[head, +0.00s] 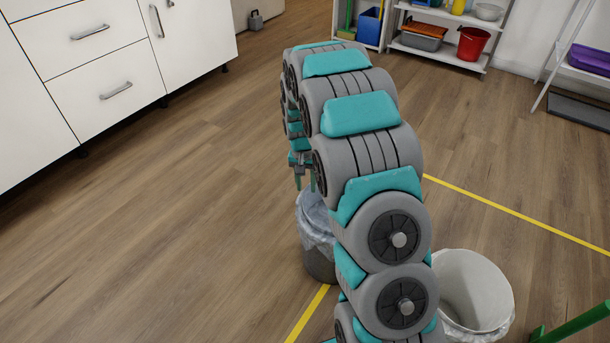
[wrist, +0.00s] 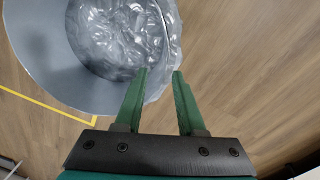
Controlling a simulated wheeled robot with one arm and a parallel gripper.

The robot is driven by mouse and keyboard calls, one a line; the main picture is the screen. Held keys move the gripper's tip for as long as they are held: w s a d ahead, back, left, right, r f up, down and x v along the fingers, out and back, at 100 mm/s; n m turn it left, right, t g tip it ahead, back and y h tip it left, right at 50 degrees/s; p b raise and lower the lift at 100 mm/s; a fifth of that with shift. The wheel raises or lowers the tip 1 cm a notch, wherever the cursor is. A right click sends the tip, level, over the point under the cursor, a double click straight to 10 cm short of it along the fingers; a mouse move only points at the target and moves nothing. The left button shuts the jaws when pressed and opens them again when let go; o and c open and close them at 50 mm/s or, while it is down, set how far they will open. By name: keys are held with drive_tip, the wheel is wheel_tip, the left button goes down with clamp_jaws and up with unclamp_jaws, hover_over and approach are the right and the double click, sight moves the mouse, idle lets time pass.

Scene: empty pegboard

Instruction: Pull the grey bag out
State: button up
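The grey bag (wrist: 125,40) is a crinkled, translucent liner inside a round grey bin (wrist: 42,58) in the wrist view. In the head view, the bag (head: 314,218) shows at the mouth of the grey bin (head: 319,265), partly hidden behind my arm. My gripper (wrist: 160,72) is open, with its two green fingers apart. Its fingertips appear over the right edge of the bag and bin rim. I see nothing clearly held between them; whether they touch the bag cannot be told. In the head view, my gripper (head: 305,180) points down above the bin.
A white lined bin (head: 472,292) stands right of my arm, with a green bar (head: 575,323) beside it. Yellow floor lines (head: 520,213) run nearby. White cabinets (head: 90,60) stand left; shelves with a red bucket (head: 473,43) stand behind. The floor at left is clear.

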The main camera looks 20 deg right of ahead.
drive_tip(key=shift+d+f, duration=0.1)
drive_tip(key=shift+f, duration=1.35)
clamp_jaws()
drive_tip(key=shift+r, duration=0.15)
